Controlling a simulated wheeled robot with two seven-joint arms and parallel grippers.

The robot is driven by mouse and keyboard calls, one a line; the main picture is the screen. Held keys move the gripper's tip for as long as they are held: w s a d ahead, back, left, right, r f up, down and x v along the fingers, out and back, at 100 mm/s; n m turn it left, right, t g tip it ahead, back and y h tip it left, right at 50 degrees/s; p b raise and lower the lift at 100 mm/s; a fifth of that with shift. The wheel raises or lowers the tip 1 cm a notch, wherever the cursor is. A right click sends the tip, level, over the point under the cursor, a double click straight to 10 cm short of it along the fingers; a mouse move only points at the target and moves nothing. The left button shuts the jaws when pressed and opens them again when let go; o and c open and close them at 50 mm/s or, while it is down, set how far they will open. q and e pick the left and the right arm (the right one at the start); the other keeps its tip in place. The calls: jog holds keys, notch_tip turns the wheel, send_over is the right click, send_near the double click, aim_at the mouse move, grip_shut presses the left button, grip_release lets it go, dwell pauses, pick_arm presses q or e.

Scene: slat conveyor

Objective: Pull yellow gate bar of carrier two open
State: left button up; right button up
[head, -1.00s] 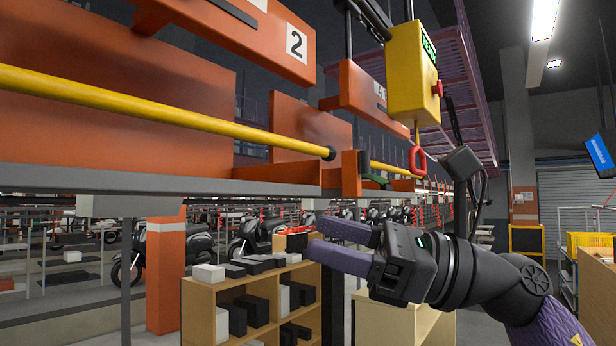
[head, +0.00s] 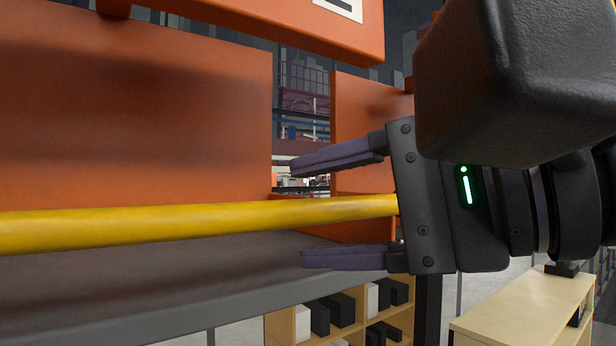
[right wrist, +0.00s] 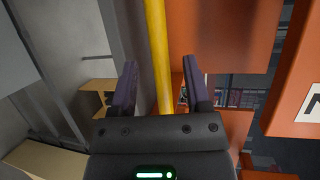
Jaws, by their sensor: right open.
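The yellow gate bar (head: 130,222) runs level across the head view, in front of the orange carrier (head: 130,110). My right gripper (head: 300,213) is open, with one purple finger above the bar and one below it. In the right wrist view the bar (right wrist: 155,30) passes between the two spread fingers (right wrist: 160,66), with gaps on both sides. The gripper body hides the bar's right end. A white number plate (head: 340,8) on the carrier is cut off at the top. My left gripper is not in view.
Wooden shelves (head: 285,328) with black and white boxes stand below. A pale wooden cabinet (head: 520,305) is at lower right.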

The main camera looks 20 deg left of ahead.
jog(key=x, duration=0.3)
jog(key=shift+w+d+p, duration=0.1)
jog(key=shift+w+p, duration=0.1)
jog(key=shift+p, duration=0.1)
jog(key=shift+s, duration=0.15)
grip_shut()
dwell(0.9)
